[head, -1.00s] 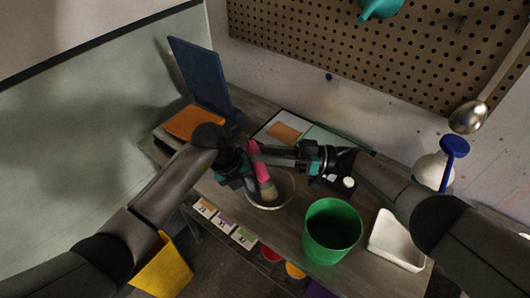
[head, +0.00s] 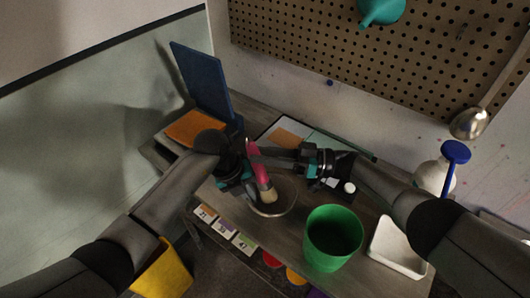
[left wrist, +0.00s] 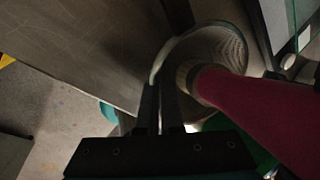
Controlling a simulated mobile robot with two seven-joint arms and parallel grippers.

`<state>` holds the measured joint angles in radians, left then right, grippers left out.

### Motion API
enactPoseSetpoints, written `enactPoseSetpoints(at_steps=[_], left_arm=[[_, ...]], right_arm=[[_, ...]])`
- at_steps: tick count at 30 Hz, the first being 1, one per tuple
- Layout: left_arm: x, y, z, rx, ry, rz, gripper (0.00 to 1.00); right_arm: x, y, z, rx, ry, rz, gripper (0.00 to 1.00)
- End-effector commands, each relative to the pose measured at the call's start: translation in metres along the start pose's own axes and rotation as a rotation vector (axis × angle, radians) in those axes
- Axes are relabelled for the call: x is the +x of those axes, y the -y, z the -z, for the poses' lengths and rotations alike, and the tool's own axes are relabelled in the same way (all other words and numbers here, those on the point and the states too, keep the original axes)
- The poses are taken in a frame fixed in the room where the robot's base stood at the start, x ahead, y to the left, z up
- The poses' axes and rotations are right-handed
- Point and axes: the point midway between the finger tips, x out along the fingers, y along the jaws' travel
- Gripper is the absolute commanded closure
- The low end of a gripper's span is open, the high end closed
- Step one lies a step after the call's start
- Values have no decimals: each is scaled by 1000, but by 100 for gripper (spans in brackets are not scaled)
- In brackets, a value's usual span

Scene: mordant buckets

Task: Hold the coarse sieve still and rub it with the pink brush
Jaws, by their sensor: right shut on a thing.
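The coarse sieve (head: 284,208), a round mesh with a pale rim, sits near the table's front edge in the head view. It also shows in the left wrist view (left wrist: 233,42). My left gripper (head: 248,197) is at the sieve's left side. Its fingers (left wrist: 160,108) are close together with the rim between them. My right gripper (head: 256,158) is shut on the pink brush (head: 260,175), above the sieve. The brush's pale bristles point down into the sieve; whether they touch the mesh I cannot tell. The brush hides part of the sieve in the left wrist view.
A green bucket (head: 333,238) stands right of the sieve, with a white tray (head: 398,248) beyond it. Labelled cards (head: 223,229) line the front edge. An orange item (head: 196,128) and a blue panel (head: 201,82) are at the back left. A white bottle (head: 433,177) is at the right.

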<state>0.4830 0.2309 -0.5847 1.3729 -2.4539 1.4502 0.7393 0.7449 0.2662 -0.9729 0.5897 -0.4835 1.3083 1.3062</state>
Motion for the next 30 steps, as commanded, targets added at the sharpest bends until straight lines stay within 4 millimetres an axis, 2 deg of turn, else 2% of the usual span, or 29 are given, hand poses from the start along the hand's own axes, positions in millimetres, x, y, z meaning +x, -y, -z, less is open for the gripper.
enactPoseSetpoints(at_steps=[1, 4, 17, 30], left_arm=[[-1, 6, -1, 5, 5, 10, 100], [-1, 7, -1, 5, 6, 12, 100], [-1, 6, -2, 4, 8, 12, 100], [-1, 6, -1, 4, 6, 11, 100]], right_arm=[[11, 12, -3, 3, -3, 44, 100], [11, 13, -4, 4, -2, 47, 100], [-17, 9, 1, 5, 0, 41, 100], [0, 23, -4, 4, -3, 39, 100]])
